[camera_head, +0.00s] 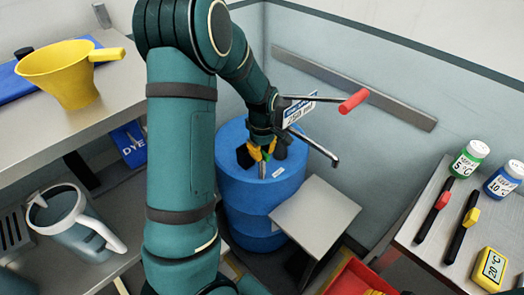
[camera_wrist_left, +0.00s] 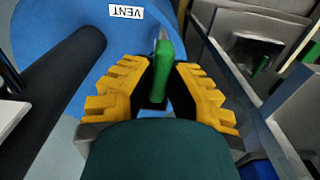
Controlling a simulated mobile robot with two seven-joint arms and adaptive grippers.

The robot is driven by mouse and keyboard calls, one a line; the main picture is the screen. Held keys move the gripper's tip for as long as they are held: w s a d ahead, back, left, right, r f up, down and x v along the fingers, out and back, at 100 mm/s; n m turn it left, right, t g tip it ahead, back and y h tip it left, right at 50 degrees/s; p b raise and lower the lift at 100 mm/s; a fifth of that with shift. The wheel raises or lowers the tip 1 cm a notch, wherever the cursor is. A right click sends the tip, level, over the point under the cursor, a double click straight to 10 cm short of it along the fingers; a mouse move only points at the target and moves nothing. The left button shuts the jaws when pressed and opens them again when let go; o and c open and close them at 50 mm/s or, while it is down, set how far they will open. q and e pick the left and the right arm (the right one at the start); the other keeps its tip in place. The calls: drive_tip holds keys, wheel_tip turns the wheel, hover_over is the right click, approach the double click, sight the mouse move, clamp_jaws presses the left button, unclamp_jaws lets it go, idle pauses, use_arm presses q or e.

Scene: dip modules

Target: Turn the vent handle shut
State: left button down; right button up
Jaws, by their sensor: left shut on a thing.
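The blue drum (camera_head: 255,205) stands on the floor in the middle of the head view. Its blue top (camera_wrist_left: 65,60) fills the upper left of the left wrist view, with a white VENT label (camera_wrist_left: 126,12). The green vent handle (camera_wrist_left: 158,72) stands between the yellow fingers of my left gripper (camera_wrist_left: 161,66), which is shut on it. In the head view my left gripper (camera_head: 262,157) is low over the drum top, and the handle is largely hidden by it. My right gripper is not in view.
A lever with a red grip (camera_head: 352,102) and a dark spout (camera_head: 325,152) reach out above the drum. A grey plate (camera_head: 315,212) is close to the drum's right. A yellow jug (camera_head: 65,75) is on the left bench, and bottles (camera_head: 468,158) are on the right table.

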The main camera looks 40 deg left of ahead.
use_arm(q)
drive_tip(key=m, duration=0.3)
drive_tip(key=shift+m+p, duration=0.3)
drive_tip(key=shift+p, duration=0.05)
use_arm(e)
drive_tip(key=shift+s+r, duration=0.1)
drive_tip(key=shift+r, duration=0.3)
use_arm(q)
drive_tip(key=m, duration=0.4)
drive_tip(key=shift+m+p, duration=0.3)
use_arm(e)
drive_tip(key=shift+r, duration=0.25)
use_arm(q)
drive_tip(key=m, duration=0.4)
drive_tip(key=shift+s+f, duration=0.1)
drive_tip(key=shift+m+p, duration=0.45)
drive_tip(key=shift+m, duration=2.05)
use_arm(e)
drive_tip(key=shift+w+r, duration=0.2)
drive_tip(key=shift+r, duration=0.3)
use_arm(q)
drive_tip(key=c, duration=0.9)
unclamp_jaws()
drive_tip(key=shift+c, duration=0.2)
